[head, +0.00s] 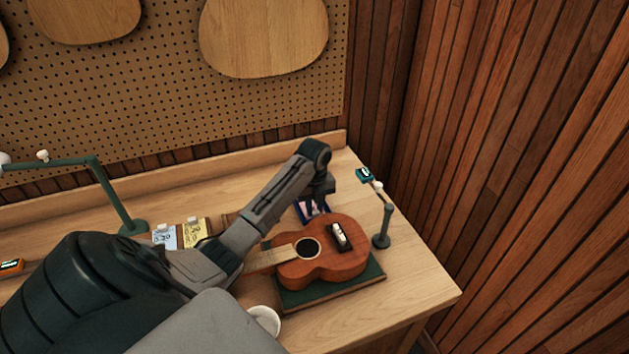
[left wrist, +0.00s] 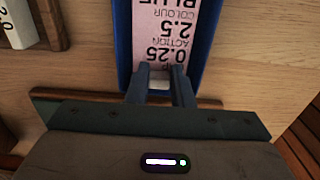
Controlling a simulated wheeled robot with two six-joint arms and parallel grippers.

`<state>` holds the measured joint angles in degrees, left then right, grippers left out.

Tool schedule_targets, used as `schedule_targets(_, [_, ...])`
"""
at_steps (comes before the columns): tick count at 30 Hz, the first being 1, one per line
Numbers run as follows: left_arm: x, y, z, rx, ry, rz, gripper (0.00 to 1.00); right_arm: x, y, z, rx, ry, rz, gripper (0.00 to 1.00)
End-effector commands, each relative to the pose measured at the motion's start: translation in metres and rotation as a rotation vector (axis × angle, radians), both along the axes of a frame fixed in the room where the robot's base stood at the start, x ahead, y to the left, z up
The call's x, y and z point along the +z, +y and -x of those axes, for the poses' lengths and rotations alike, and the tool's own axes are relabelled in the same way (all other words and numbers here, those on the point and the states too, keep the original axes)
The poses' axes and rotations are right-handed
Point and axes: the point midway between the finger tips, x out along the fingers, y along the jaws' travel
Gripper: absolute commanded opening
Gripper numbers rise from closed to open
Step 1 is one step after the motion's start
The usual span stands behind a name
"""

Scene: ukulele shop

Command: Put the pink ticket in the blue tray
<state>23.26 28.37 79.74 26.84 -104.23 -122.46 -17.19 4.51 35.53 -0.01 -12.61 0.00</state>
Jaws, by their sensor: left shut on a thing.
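The pink ticket (left wrist: 172,30) shows upside down in the left wrist view, with dark print reading "COLOUR", "2.5" and "ACTION 0.25". It appears within the walls of the blue tray (left wrist: 124,45); whether it rests on the tray floor I cannot tell. My left gripper (left wrist: 160,76) is shut on the near end of the ticket, where a pale piece shows between the fingers. In the head view my left gripper (head: 318,204) points down over the blue tray (head: 299,212), hiding much of it. My right gripper is not in view.
A ukulele (head: 325,262) lies on a green mat (head: 335,293) just in front of the tray. A blue ticket (head: 164,237) and a yellow ticket (head: 195,233) stand left of it. A small post (head: 382,228) stands at the right, a white cup (head: 265,318) near the front.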

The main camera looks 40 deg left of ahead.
Motion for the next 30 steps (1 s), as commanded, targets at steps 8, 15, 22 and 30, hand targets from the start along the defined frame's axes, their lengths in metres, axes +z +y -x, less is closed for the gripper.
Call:
schedule_targets(8, [-0.0001, -0.0001, 0.0, 0.0, 0.0, 0.0, 0.0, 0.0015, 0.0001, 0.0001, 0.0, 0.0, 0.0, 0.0])
schedule_targets(15, [0.0001, 0.0, 0.0, 0.0, 0.0, 0.0, 0.46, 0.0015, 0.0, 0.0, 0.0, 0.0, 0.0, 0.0])
schedule_targets(22, [0.0001, 0.0001, 0.0, 0.0, 0.0, -0.001, 0.59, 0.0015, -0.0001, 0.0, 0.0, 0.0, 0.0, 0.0])
schedule_targets(30, [0.0008, 0.0001, 0.0, 0.0, 0.0, -0.001, 0.59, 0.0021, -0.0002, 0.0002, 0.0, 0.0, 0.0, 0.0])
